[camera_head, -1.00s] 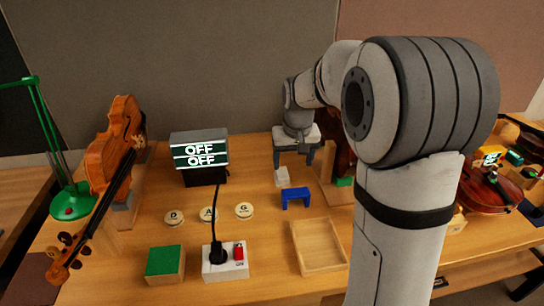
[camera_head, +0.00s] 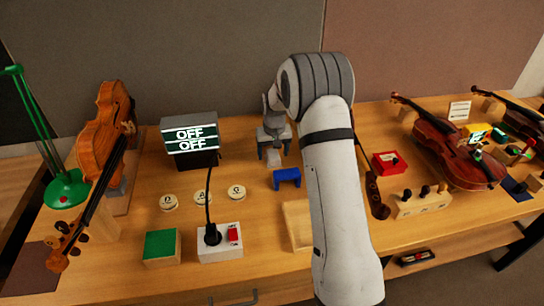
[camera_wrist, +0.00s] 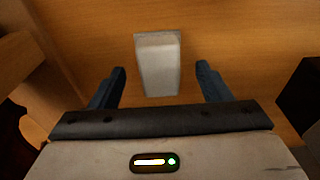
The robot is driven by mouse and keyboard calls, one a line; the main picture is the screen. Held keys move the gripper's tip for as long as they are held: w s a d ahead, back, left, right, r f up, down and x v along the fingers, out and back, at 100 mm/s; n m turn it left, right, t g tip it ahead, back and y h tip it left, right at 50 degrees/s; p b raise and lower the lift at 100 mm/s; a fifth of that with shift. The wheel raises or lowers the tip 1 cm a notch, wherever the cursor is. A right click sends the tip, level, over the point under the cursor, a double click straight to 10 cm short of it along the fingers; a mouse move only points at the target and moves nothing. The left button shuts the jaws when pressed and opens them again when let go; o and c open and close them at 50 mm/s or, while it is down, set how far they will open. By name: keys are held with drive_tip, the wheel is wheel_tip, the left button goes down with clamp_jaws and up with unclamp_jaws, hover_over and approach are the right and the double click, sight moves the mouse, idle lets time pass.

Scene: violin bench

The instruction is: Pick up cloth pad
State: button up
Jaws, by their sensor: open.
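The cloth pad appears to be the small pale grey block (camera_wrist: 158,62) on the wooden bench in the wrist view. It also shows as a small whitish block (camera_head: 274,159) just below my gripper in the head view. My gripper (camera_wrist: 161,70) is open and empty. Its two dark blue-grey fingers stand on either side of the pad, with a gap on each side. In the head view my gripper (camera_head: 274,148) points down behind the blue bracket; its exact height above the bench is hard to tell.
A blue bracket (camera_head: 287,178) stands close in front of the pad. A display box reading OFF (camera_head: 190,138) is to the left. A wooden tray (camera_head: 296,226) is partly hidden by my arm. A red box (camera_head: 390,162) and a violin (camera_head: 455,150) lie to the right.

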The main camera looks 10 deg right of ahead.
sight(273, 154)
drive_tip(key=shift+w+f, duration=0.1)
drive_tip(key=shift+f, duration=0.65)
drive_tip(key=shift+c, duration=0.3)
drive_tip(key=c, duration=1)
wheel_tip(273, 154, up, 10)
drive_tip(key=shift+r+b, duration=0.1)
drive_tip(key=shift+b, duration=0.55)
